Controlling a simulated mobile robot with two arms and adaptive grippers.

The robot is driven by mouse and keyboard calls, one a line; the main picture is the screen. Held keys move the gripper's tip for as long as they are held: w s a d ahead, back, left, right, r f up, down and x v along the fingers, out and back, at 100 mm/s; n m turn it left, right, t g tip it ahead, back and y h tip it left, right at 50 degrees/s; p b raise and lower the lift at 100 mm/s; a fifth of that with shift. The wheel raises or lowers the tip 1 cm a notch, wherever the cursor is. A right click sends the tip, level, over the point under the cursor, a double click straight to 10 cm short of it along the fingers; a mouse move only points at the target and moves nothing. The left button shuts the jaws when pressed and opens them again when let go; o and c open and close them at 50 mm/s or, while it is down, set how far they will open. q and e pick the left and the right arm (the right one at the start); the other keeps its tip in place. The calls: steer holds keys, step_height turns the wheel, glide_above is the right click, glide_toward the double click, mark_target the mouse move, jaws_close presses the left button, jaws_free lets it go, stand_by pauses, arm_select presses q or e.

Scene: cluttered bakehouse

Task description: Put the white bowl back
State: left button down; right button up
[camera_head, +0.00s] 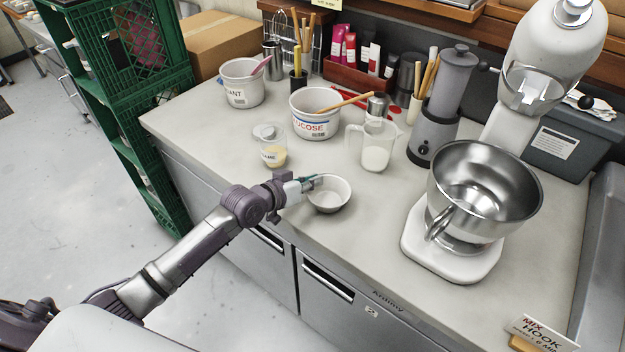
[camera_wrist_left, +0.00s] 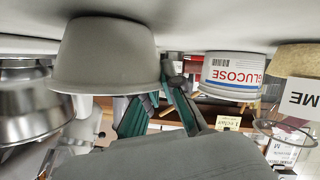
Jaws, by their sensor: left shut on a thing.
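The white bowl (camera_head: 329,196) is upright at the front of the counter, between the measuring jug and the counter's front edge. My left gripper (camera_head: 309,182) reaches in from the left and is shut on the bowl's left rim. In the left wrist view, which is upside down, the bowl (camera_wrist_left: 105,55) looks large and close, with the teal fingers (camera_wrist_left: 160,105) at its rim. Its base is at or very near the counter top; I cannot tell if it touches. My right gripper is not in view.
A stand mixer (camera_head: 452,245) with a steel bowl stands to the right. A clear jug (camera_head: 374,150), a glucose tub (camera_head: 314,126) and a small labelled jar (camera_head: 270,155) are behind the bowl. Bare counter (camera_head: 365,225) lies between bowl and mixer. Green crates (camera_head: 150,90) stand at the left.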

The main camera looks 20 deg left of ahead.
arm_select(q)
steer(key=shift+f, duration=0.1)
steer(key=c, duration=1.3)
jaws_free()
steer(key=shift+s, duration=0.1)
steer(key=b+v, duration=0.1)
steer(key=v, duration=0.9)
steer(key=shift+s+a, duration=0.25)
steer(key=shift+s, duration=0.05)
steer(key=shift+s+a+r, duration=0.2)
steer(key=shift+s+r, duration=0.25)
